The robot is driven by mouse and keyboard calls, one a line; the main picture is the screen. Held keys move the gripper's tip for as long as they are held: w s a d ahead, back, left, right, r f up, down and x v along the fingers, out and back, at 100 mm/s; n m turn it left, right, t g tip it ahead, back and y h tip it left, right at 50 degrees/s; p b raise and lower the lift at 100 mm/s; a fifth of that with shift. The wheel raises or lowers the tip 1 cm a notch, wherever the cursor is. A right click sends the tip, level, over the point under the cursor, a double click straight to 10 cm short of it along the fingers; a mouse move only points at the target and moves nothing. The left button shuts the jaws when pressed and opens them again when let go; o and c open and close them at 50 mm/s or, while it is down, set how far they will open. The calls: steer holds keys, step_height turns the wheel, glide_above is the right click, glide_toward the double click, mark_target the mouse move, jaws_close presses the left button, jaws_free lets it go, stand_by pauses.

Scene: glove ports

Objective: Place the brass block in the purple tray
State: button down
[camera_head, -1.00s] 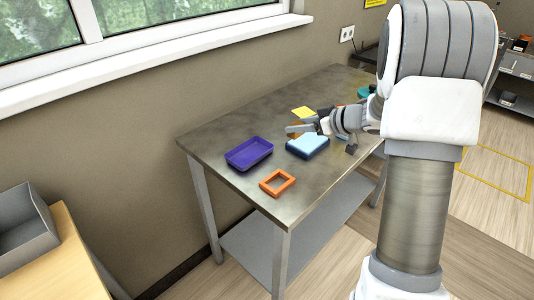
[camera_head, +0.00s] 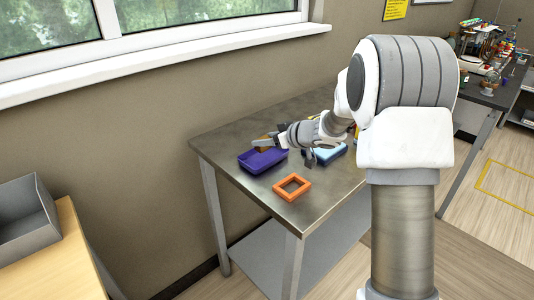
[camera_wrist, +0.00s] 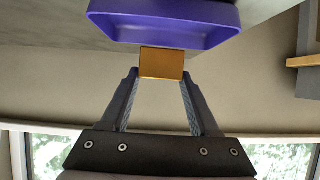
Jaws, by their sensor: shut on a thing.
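The purple tray (camera_head: 262,164) sits on the metal table, left of the blue container, and it also fills the top of the wrist view (camera_wrist: 165,34). My gripper (camera_head: 266,143) is at the tray's far side, above it in the head view. In the wrist view my gripper (camera_wrist: 160,77) is shut on the brass block (camera_wrist: 161,63), a gold-coloured piece held between the fingertips. The block (camera_head: 262,142) shows small and partly hidden by the fingers in the head view. The visible tray floor is empty.
An orange square frame (camera_head: 291,187) lies at the table's front edge, right of the tray. A light blue container (camera_head: 331,153) stands behind my wrist, partly hidden. The metal table (camera_head: 222,150) is bare at its left end. A wall and window sill rise behind.

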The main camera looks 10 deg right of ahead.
mark_target(267, 149)
steer(key=shift+f+b, duration=0.85)
steer(key=shift+f, duration=0.95)
steer(key=shift+f, duration=0.2)
steer(key=shift+c, duration=0.6)
jaws_free()
